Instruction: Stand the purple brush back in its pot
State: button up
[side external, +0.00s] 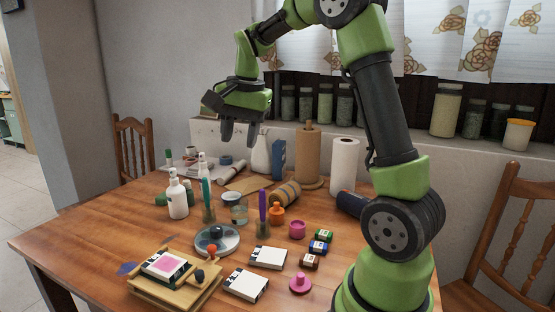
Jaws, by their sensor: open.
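The purple brush (263,203) stands upright near the middle of the table. Its lower end appears to be inside a small clear pot (263,229), though the pot's edges are faint. My gripper (239,138) is open and empty, fingers pointing down, high above the table and up and left of the brush in the picture. A teal brush (206,188) stands in another clear pot (209,213) to the left.
A glass of water (240,213) stands between the brushes. A round plate (216,240), an orange bottle (277,213) and a pink jar (297,229) are close by. White bottles (178,196), a paper roll (343,164) and a brown roll (310,155) stand around.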

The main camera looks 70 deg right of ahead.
jog(key=s+a+r+n+t+y, duration=0.2)
jog(key=s+a+n+t, duration=0.3)
jog(key=s+a+n, duration=0.6)
jog(key=s+a, duration=0.4)
jog(key=a, duration=0.1)
jog(key=shift+s+a+n, duration=0.25)
jog(key=shift+a+n, duration=0.05)
jog(key=shift+n, duration=0.1)
